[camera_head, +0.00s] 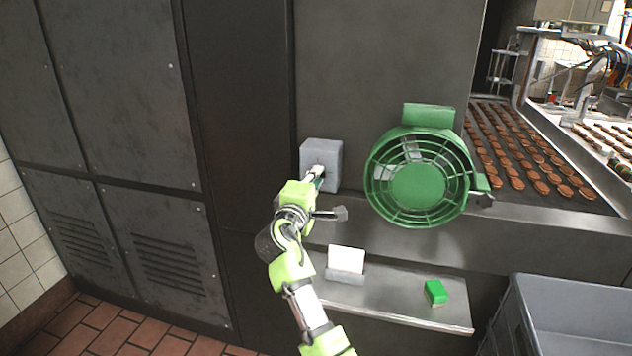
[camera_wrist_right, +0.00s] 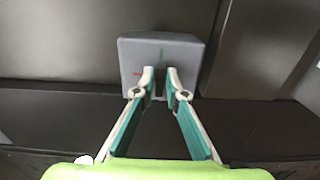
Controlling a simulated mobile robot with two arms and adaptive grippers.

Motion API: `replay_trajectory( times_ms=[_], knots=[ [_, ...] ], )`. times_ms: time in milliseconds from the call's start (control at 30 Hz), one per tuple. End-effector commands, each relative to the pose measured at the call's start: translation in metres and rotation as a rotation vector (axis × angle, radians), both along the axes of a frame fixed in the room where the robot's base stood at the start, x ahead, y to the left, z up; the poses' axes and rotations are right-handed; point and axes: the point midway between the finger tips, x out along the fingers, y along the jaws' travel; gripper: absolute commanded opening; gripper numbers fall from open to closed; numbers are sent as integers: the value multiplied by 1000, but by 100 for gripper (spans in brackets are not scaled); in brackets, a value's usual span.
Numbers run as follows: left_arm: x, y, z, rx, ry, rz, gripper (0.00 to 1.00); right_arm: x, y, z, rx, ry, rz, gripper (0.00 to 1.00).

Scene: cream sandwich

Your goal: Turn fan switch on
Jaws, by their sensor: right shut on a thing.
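The fan switch is a grey box (camera_head: 322,152) on the dark metal wall, left of the green fan (camera_head: 418,187). In the right wrist view the switch box (camera_wrist_right: 195,62) has a red mark at its left and a green mark at its top. My right gripper (camera_head: 319,174) is at the front of the box. In the wrist view my right gripper's fingertips (camera_wrist_right: 160,84) are close together at the middle of the box, shut on the switch's knob, which they largely hide. I cannot tell which mark the knob points to. My left gripper is not in view.
A metal shelf (camera_head: 405,301) below holds a white card in a holder (camera_head: 346,262) and a green block (camera_head: 436,291). A grey crate (camera_head: 575,300) stands at the lower right. A conveyor with many brown biscuits (camera_head: 541,187) runs behind the fan. Dark cabinets (camera_head: 120,90) stand at left.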

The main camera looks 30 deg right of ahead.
Motion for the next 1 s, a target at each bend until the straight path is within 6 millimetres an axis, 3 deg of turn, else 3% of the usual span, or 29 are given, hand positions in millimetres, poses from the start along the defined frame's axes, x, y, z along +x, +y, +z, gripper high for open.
replay_trajectory(
  times_ms=[400,433,467,800,1000],
  knots=[
    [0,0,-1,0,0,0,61,0,0,-2,8,-1,0,0],
    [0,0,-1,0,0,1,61,0,0,-2,8,-1,0,17],
    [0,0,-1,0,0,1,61,0,0,-2,8,-1,0,25],
    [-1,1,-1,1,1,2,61,-1,1,-1,5,-3,0,25],
    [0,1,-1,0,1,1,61,-15,19,-1,6,-4,2,25]
  ],
)
